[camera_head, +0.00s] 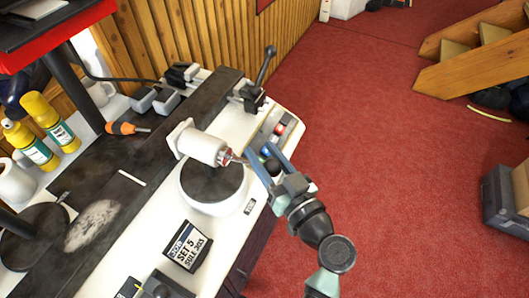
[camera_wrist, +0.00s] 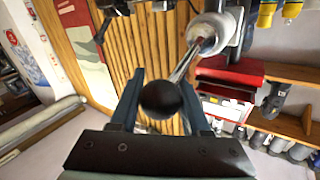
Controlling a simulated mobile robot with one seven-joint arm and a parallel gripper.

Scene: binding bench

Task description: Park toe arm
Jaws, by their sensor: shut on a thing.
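The toe arm appears to be a metal rod (camera_wrist: 184,64) with a black ball knob (camera_wrist: 160,99) at its end. In the wrist view the rod runs from a white cylindrical housing (camera_wrist: 208,32) down to the knob. My gripper (camera_wrist: 162,88) is shut on the knob, which sits between its two fingers. In the head view my gripper (camera_head: 263,156) is at the bench's right edge, just right of the white housing (camera_head: 204,148) with its red-marked end. The fingers mostly hide the knob and part of the rod there.
A round white stand with a dark top (camera_head: 213,184) is below the housing. A second black lever (camera_head: 265,68) stands upright at the bench's far end. Yellow bottles (camera_head: 50,121), an orange-handled screwdriver (camera_head: 122,128) and a label card (camera_head: 187,247) are on the bench. Red floor to the right is open.

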